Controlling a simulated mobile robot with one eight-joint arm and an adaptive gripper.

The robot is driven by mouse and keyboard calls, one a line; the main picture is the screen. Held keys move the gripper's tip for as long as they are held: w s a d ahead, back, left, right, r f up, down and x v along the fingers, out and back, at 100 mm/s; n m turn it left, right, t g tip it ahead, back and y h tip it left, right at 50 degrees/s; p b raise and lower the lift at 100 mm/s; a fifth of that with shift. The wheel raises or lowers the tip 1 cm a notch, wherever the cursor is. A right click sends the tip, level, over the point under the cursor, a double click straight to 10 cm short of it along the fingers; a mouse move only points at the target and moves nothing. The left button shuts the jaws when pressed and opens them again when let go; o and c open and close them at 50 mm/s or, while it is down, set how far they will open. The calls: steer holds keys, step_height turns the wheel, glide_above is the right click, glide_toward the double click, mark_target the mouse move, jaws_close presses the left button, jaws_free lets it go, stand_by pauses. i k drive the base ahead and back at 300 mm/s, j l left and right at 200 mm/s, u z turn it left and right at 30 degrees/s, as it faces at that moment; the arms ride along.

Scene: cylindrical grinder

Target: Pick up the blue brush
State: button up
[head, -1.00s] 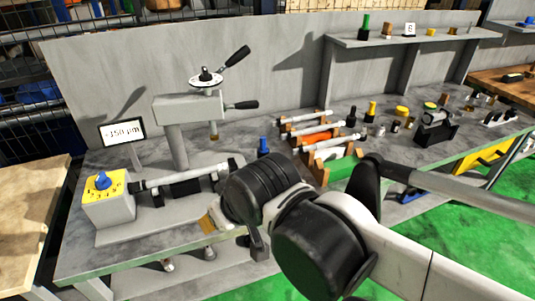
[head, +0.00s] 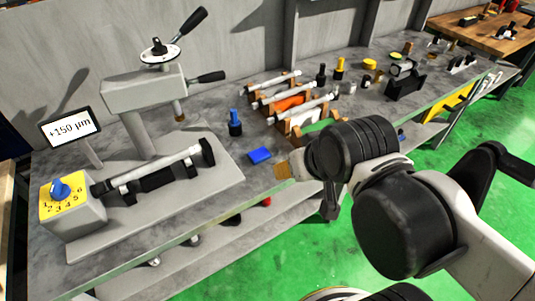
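An upright piece with a blue top and a dark round base, which looks like the blue brush (head: 235,122), stands on the grey bench in the head view. It is right of the grinder and left of the rack of cylinders. My gripper (head: 285,171) is at the bench's front edge, to the right of and nearer than the brush, and apart from it.
A flat blue block (head: 259,155) lies between the brush and my gripper. The grinder (head: 145,92) with its dial box (head: 72,207) and display (head: 70,128) fills the left. A rack of cylinders (head: 297,122) stands right of the brush, with several small items beyond.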

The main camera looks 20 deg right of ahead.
mark_target(234, 121)
steer(key=i+l+u, duration=0.25)
steer(key=i+l, duration=0.25)
steer(key=i+l+u, duration=0.2)
steer(key=i+l, duration=0.25)
steer(key=l, duration=0.15)
